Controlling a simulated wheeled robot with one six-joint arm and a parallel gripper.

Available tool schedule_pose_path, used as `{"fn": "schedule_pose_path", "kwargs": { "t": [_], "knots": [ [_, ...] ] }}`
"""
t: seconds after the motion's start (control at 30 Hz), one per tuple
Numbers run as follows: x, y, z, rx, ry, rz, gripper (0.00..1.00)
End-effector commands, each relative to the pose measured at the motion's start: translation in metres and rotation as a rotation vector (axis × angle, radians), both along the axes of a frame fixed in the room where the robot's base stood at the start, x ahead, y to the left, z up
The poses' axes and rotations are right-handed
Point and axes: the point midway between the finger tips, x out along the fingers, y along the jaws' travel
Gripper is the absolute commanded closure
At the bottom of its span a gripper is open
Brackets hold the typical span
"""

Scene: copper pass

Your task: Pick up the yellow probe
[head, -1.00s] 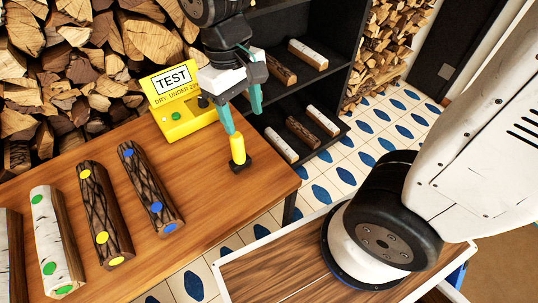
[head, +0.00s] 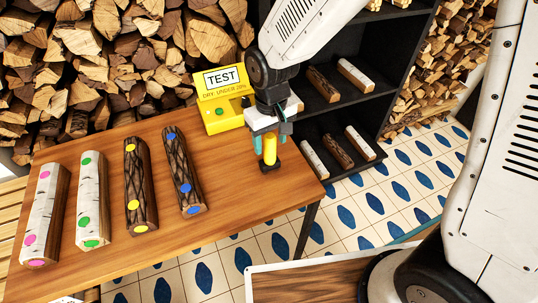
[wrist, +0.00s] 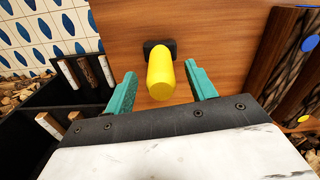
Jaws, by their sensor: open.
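The yellow probe (head: 270,149) stands upright in a small black base (head: 270,167) near the right end of the wooden table. In the wrist view the probe (wrist: 160,75) lies between the two teal fingers, with a gap on each side. My gripper (head: 270,142) is open above and around the upper part of the probe. It also shows in the wrist view (wrist: 162,88), empty, with its fingers on either side of the probe.
A yellow TEST box (head: 222,105) stands just behind and left of the probe. Several dotted logs (head: 140,185) lie on the table's left (head: 245,195). A black shelf (head: 395,75) with split logs stands behind to the right. Tiled floor is open at the right.

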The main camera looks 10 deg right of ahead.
Motion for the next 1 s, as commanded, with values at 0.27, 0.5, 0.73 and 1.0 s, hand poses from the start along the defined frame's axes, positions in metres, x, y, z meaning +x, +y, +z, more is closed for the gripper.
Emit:
{"fn": "schedule_pose_path", "kwargs": {
  "t": [0.27, 0.5, 0.73, 1.0],
  "knots": [
    [-0.001, 0.001, -0.027, -0.001, 0.002, 0.002, 0.44],
    [-0.001, 0.000, -0.027, 0.000, 0.001, 0.001, 0.61],
    [0.000, 0.000, -0.026, 0.000, 0.000, 0.001, 0.93],
    [0.000, 0.001, -0.024, 0.000, 0.000, 0.001, 0.93]
  ]
}}
